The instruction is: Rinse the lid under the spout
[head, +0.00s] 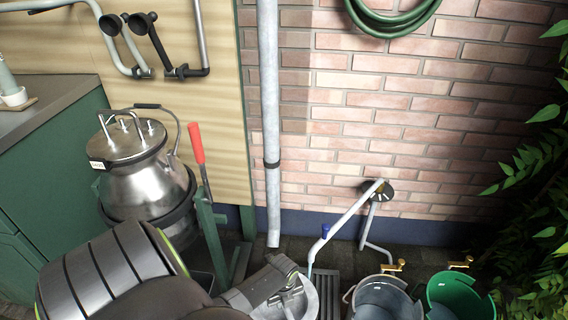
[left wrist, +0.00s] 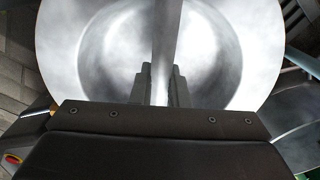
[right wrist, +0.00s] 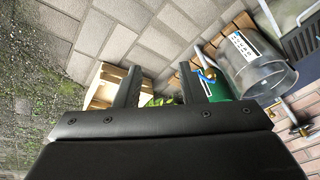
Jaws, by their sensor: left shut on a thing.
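A steel lid (head: 298,304) is at the bottom of the head view, partly hidden by my left gripper (head: 285,280). In the left wrist view the lid (left wrist: 262,40) is a wide round metal disc with a raised ring. A strap-like handle (left wrist: 166,40) crosses it, and my left gripper (left wrist: 160,88) is shut on that handle. The grey spout pipe (head: 345,223) slopes down from the brick wall, with a blue part on it. Its lower end is at the lid's upper edge in the head view; I cannot tell the height gap or whether water runs. My right gripper (right wrist: 160,88) is open and empty.
A steel churn (head: 140,185) with a lid on it stands at left beside a red-handled lever (head: 196,143). A grey bucket (head: 385,300) and green bucket (head: 460,295) stand right of a floor grate (head: 328,290). A wooden crate (right wrist: 104,85) is near my right gripper.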

